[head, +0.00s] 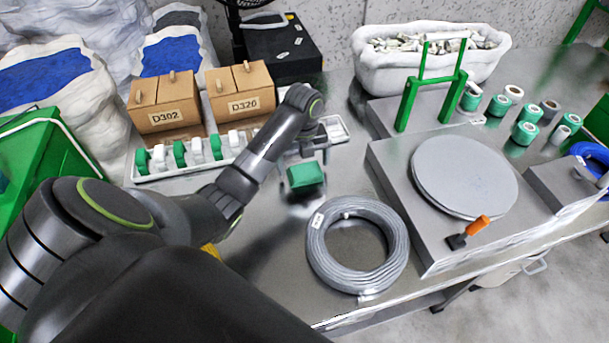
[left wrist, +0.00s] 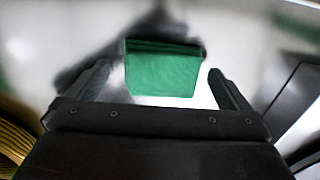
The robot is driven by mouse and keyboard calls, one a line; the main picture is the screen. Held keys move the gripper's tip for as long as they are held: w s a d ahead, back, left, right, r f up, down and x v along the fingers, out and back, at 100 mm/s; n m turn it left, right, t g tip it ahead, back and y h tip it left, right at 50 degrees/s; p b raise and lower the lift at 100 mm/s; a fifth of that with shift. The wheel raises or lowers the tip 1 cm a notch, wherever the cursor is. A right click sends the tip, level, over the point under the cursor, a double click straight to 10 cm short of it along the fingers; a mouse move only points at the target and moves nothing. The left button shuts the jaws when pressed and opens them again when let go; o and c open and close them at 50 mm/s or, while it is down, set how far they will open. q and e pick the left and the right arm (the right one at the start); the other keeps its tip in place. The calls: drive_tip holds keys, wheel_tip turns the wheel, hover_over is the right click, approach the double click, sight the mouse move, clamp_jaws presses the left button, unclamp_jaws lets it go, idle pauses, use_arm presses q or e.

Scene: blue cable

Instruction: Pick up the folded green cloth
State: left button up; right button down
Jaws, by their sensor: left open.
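In the left wrist view the cloth (left wrist: 162,68) shows ahead of the palm, between the two spread fingers, with a gap on each side. The fingers are open and do not appear to touch it. How high they are above the table is hard to tell. My right gripper is not in view.
A tray (head: 150,178) of green and white items and cardboard boxes (head: 163,104) stand behind left. A grey turntable unit (head: 408,206) stands right. Yellow coil (left wrist: 12,140) shows in the wrist view.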

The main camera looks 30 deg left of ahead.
use_arm(q)
drive_tip(key=shift+f, duration=0.7)
drive_tip(key=c, duration=0.9)
drive_tip(key=shift+r, duration=0.15)
